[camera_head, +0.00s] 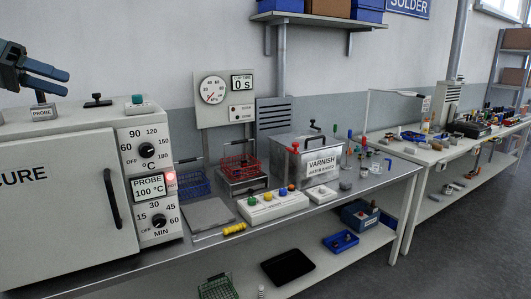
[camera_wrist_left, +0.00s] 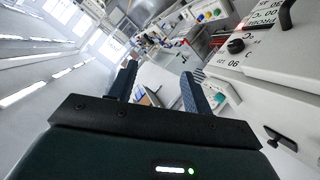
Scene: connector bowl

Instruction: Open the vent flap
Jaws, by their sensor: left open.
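My left gripper (camera_head: 66,83) is at the upper left of the head view, above the top of the white CURE oven (camera_head: 58,170). Its blue fingers are apart with nothing between them; the fingertips also show in the left wrist view (camera_wrist_left: 159,72). No part is labelled as the vent flap. A small black handle (camera_head: 98,101) stands on the oven top, right of the fingertips and apart from them. It also shows at the lower right of the left wrist view (camera_wrist_left: 282,139). A grey slotted panel (camera_head: 275,122) is on the wall behind the bench. My right gripper is out of view.
A green-topped button box (camera_head: 138,106) is at the oven's right end. The oven door handle (camera_head: 111,198) is black. The bench to the right holds wire baskets and a varnish tank (camera_head: 308,157).

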